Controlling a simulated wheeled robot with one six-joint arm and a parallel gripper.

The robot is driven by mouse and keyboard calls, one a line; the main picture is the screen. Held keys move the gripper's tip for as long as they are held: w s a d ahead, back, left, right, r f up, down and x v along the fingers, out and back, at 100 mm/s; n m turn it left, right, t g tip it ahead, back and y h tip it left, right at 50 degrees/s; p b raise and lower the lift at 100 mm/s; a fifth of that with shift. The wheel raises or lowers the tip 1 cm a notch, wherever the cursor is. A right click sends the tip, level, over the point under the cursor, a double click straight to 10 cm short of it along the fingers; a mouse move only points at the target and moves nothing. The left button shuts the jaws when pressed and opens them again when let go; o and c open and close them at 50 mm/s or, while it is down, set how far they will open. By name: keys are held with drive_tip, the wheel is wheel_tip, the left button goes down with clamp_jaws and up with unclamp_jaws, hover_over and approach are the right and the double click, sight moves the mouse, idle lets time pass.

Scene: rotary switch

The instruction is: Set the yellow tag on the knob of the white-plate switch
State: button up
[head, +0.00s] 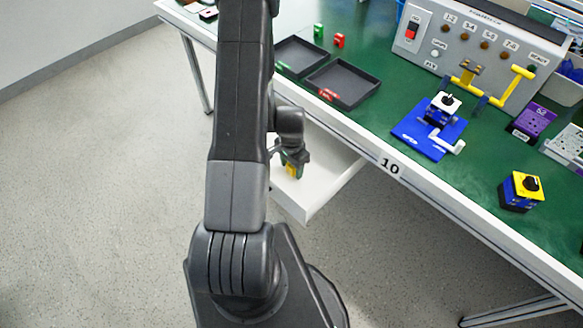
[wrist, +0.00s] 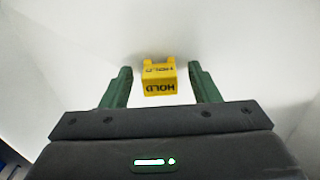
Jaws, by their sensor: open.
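The yellow tag (wrist: 159,79), marked HOLD, lies on the white floor of an open drawer in the wrist view. In the head view the tag (head: 291,169) shows small and partly hidden at my gripper. My gripper (wrist: 160,78) is open, with one green finger on each side of the tag and a gap on both sides. In the head view my gripper (head: 292,168) is low over the drawer. The white-plate switch (head: 445,104) has a black knob and stands on a blue fixture on the bench.
The open white drawer (head: 318,193) has walls around my gripper, under the green bench (head: 385,125). A yellow-plate switch (head: 521,190) stands at the right. Black trays (head: 344,82) lie near the bench edge. A grey test panel (head: 480,50) stands behind.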

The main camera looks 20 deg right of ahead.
drive_tip(key=c, duration=1)
drive_tip(key=shift+r, duration=0.1)
